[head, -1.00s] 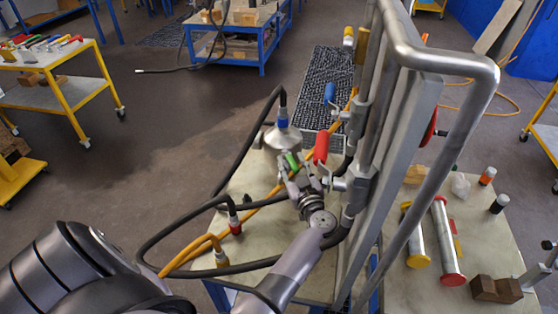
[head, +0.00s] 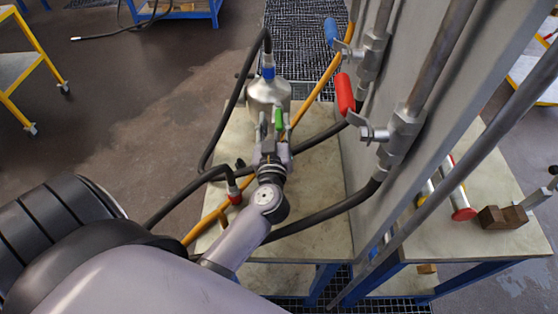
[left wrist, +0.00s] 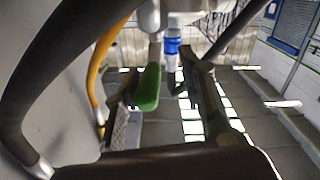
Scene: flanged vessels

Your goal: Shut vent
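A silver flanged vessel (head: 268,92) stands on the pale bench top, with a blue-collared hose fitting on top. A small green lever handle (head: 279,119) shows at its near side. My left gripper (head: 272,135) is at this handle. In the left wrist view the green handle (left wrist: 148,88) stands between the open fingers of my left gripper (left wrist: 163,85), nearer the left finger. I cannot tell whether a finger touches it. The valve body below the handle is hidden by the gripper. No label marks which valve is the vent. My right gripper is not in view.
A grey upright panel (head: 430,110) stands right of the vessel, carrying pipes, a red-handled valve (head: 345,93) and a blue-handled valve (head: 331,32). Black hoses and an orange hose (head: 208,222) loop around the gripper. Right of the panel lie a red-ended tube (head: 457,202) and a brown block (head: 492,218).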

